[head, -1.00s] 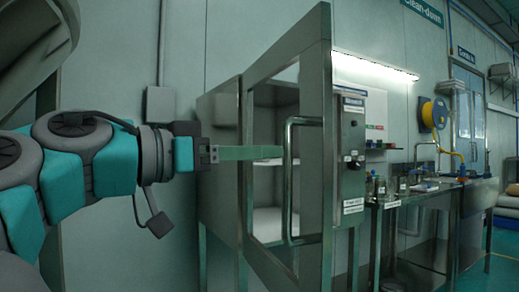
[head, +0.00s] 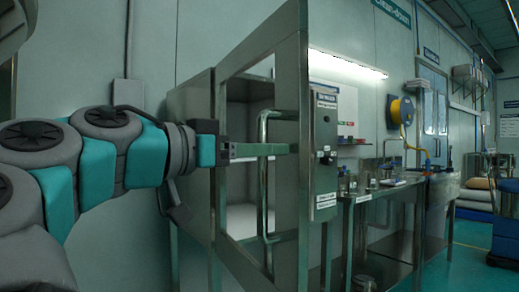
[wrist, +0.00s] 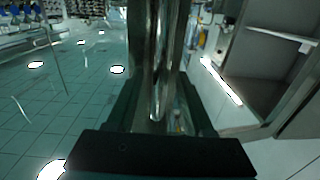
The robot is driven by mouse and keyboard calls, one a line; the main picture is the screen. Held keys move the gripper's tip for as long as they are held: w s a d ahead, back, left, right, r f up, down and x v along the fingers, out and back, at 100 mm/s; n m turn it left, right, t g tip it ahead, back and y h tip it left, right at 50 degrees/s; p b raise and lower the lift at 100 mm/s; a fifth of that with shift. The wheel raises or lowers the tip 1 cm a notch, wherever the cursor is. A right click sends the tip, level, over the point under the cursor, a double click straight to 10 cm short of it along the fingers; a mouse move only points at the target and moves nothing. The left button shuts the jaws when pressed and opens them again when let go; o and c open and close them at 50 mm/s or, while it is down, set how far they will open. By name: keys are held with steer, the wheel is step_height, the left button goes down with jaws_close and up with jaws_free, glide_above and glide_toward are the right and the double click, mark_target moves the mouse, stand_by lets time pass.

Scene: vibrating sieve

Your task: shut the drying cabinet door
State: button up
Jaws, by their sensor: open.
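The drying cabinet (head: 190,140) stands ahead in the head view, its pale interior seen through the door's window. Its metal-framed door (head: 290,70) stands open toward me, with a vertical bar handle (head: 264,190). My gripper (head: 288,148) reaches in from the left, level with the upper part of the handle, its fingers crossing the bar. In the wrist view the open jaws (wrist: 158,100) lie on both sides of the upright handle bar (wrist: 157,85), with the door behind it. I cannot tell whether either finger touches the bar.
A control panel (head: 324,150) is right of the door. A steel bench (head: 370,195) with bottles and small items runs along the wall further right. The floor at the right (head: 460,265) is clear in front of blue bins (head: 505,235). Tiled floor (wrist: 80,120) shows in the wrist view.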

steer(key=shift+d, duration=0.1)
steer(key=shift+c, duration=0.2)
jaws_close()
stand_by(1.3)
